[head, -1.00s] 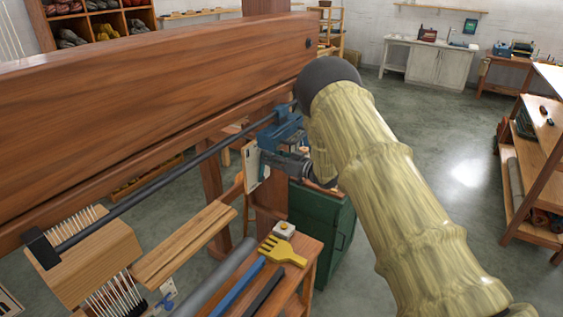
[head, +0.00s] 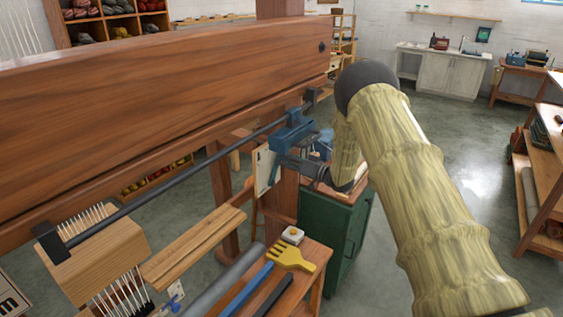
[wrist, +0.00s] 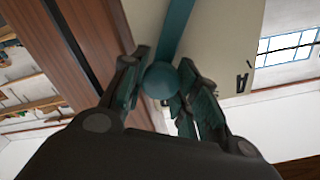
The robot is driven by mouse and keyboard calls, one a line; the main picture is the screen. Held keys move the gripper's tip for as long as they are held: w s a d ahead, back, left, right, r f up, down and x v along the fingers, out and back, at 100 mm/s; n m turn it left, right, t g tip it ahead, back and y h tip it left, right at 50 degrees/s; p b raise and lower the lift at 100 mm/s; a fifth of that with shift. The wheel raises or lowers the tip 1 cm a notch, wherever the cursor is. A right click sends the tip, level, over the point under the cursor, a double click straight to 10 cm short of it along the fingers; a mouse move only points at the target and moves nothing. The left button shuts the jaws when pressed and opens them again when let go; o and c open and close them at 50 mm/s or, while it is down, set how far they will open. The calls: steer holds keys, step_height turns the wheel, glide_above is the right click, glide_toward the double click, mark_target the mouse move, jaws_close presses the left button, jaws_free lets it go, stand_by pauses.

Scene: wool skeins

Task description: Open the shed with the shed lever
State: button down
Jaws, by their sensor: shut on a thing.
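The shed lever is blue-teal, with a round knob (wrist: 160,80) and a bar running up from it in the wrist view. In the head view a blue part (head: 290,134) shows at the lever's place, by the loom's right post under the big beam. A pale plate (head: 264,170) stands beside it; it also shows in the wrist view (wrist: 222,45) with a dark letter A. My gripper (wrist: 160,88) is shut on the lever, its two fingers on either side of the knob. In the head view my gripper (head: 300,165) is partly hidden among the blue parts.
The loom's thick wooden beam (head: 170,90) fills the upper left. A dark rod (head: 170,180) runs below it. A small bench (head: 300,275) holds a yellow comb (head: 288,257) and blue and dark bars. A green cabinet (head: 328,235) stands behind. Open floor lies right of my arm.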

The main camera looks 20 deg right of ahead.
steer(key=c, duration=1.1)
jaws_free()
steer(key=shift+d, duration=0.1)
steer(key=v, duration=1.2)
steer(key=s+a+f+m+g+h+b, duration=0.15)
steer(key=s+a+f+h, duration=0.3)
steer(key=s+f, duration=0.75)
steer(key=s+a+f+m+g+h, duration=0.25)
steer(key=s+a+f+h, duration=0.4)
steer(key=f, duration=0.95)
steer(key=s+a+f+g, duration=0.1)
steer(key=s+f+g, duration=0.2)
steer(key=s, duration=1)
steer(key=s+a+f+n+g+b, duration=0.1)
steer(key=s+a+f+g, duration=0.1)
steer(key=s, duration=1.1)
steer(key=s+a+f+n+g, duration=0.1)
steer(key=s+f+g, duration=0.2)
steer(key=s, duration=1)
steer(key=shift+a+f+g+b, duration=0.3)
steer(key=shift+a+g+b, duration=0.1)
steer(key=shift+g, duration=0.7)
